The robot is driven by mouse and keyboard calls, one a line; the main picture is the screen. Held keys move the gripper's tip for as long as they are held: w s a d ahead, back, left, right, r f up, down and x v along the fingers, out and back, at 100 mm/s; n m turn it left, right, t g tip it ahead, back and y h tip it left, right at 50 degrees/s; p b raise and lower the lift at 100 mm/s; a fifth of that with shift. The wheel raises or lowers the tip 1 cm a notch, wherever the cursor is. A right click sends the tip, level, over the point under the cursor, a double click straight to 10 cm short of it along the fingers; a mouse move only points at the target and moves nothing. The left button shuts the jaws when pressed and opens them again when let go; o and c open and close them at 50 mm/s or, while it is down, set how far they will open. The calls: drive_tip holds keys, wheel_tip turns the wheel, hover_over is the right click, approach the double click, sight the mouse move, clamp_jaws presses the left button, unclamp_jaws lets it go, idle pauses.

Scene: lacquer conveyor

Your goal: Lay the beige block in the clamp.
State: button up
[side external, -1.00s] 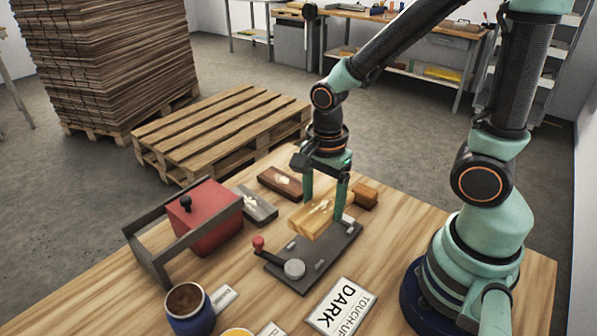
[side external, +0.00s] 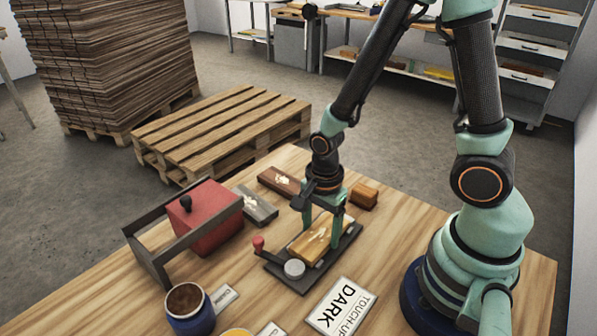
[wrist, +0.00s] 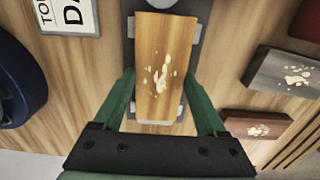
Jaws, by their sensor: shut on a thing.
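The beige block (side external: 313,245), golden tan with pale patches on top, lies lengthwise over the dark plate of the clamp (side external: 276,270). It looks flat and in contact with the plate, or very nearly so.
A grey block (side external: 258,206) and a reddish-brown block (side external: 280,181) lie behind the clamp; a small brown block (side external: 363,196) is at right. A red box (side external: 208,222) in a dark frame stands left. A blue pot (side external: 190,310) and "DARK" card (side external: 342,306) are in front.

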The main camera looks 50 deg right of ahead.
drive_tip(key=shift+f, duration=0.1)
drive_tip(key=o, duration=1.4)
wheel_tip(320, 180, up, 12)
wheel_tip(320, 180, up, 5)
drive_tip(key=n+t, duration=0.3)
drive_tip(key=n, duration=0.5)
hover_over(321, 233)
drive_tip(key=w+d, duration=0.1)
wheel_tip(321, 233, up, 6)
drive_tip(key=d+n+t, duration=0.1)
drive_tip(key=n+t, duration=0.1)
drive_tip(key=n, duration=0.8)
drive_tip(key=shift+w+d+t, duration=0.25)
drive_tip(key=shift+d+t, duration=0.05)
drive_tip(key=shift+d, duration=0.05)
